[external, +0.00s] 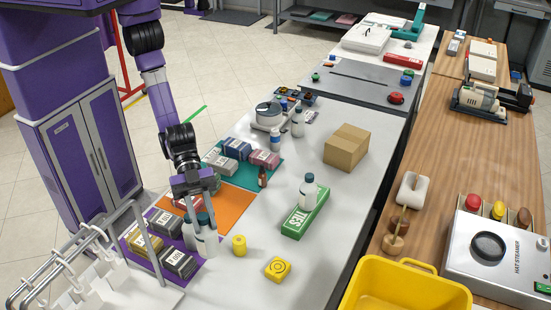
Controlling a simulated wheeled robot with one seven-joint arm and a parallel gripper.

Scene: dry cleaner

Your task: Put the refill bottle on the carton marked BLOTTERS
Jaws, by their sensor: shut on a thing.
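My gripper (197,207) is lowered over the near left of the white table, shut on a white bottle with a dark teal cap (207,240). Another white bottle (189,238) stands close beside it, partly hidden. I cannot tell by a label which bottle is the refill bottle. Labelled cartons lie on the purple mat (207,268), among them a dark carton (179,264) and a yellowish carton (143,246). More cartons, such as a dark blue one (237,149) and a pinkish one (264,159), lie on the teal mat. The word BLOTTERS is not legible on any.
A yellow cylinder (239,246), a yellow block (278,269) and a small brown bottle (263,177) stand near my gripper. A cardboard box (347,147) stands farther back. A white rack (95,260) is at the near left.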

